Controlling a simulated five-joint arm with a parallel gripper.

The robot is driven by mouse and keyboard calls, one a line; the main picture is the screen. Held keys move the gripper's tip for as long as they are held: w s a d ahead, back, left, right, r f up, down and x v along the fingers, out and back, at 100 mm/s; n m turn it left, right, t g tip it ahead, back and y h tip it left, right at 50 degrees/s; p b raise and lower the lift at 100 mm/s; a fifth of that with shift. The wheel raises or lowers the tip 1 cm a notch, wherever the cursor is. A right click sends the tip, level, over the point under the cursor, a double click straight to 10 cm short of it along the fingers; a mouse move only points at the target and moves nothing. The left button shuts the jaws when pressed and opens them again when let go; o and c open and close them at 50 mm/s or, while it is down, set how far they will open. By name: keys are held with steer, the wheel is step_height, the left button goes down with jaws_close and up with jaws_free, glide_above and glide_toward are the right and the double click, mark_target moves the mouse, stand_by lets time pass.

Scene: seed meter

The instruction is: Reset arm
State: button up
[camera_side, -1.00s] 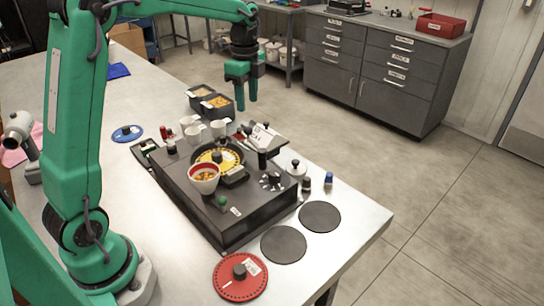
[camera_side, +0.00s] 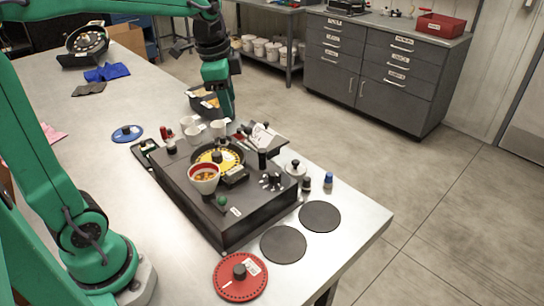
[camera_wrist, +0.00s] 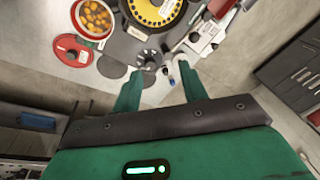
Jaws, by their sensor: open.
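My gripper (camera_side: 225,112) is open and empty, raised above the table behind the seed meter, in front of the dark bins in the side view. In the wrist view my gripper (camera_wrist: 160,90) shows its two green fingers apart with nothing between them. The seed meter (camera_side: 230,228) is a dark box on the table. It carries a yellow plate (camera_side: 217,158), a bowl with orange seeds (camera_side: 204,178) and a green knob (camera_side: 222,201). The bowl (camera_wrist: 93,19) and yellow plate (camera_wrist: 155,10) also show in the wrist view.
A red disc (camera_side: 240,276) and two dark round pads (camera_side: 283,245) lie at the table's front. White cups (camera_side: 194,132), a blue disc (camera_side: 127,133) and dark bins (camera_side: 205,103) stand around the meter. The left of the table (camera_side: 110,180) is mostly clear.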

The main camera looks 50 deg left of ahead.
steer(key=s+d+f+n+t, duration=0.1)
steer(key=s+d+n, duration=0.1)
steer(key=s+n, duration=0.2)
steer(key=s+d+f+n+t, duration=0.1)
steer(key=s+n, duration=0.3)
steer(key=s, duration=0.6)
steer(key=shift+d+f+n+t, duration=0.3)
steer(key=shift+d+f+t, duration=0.1)
steer(key=shift+d+t, duration=0.35)
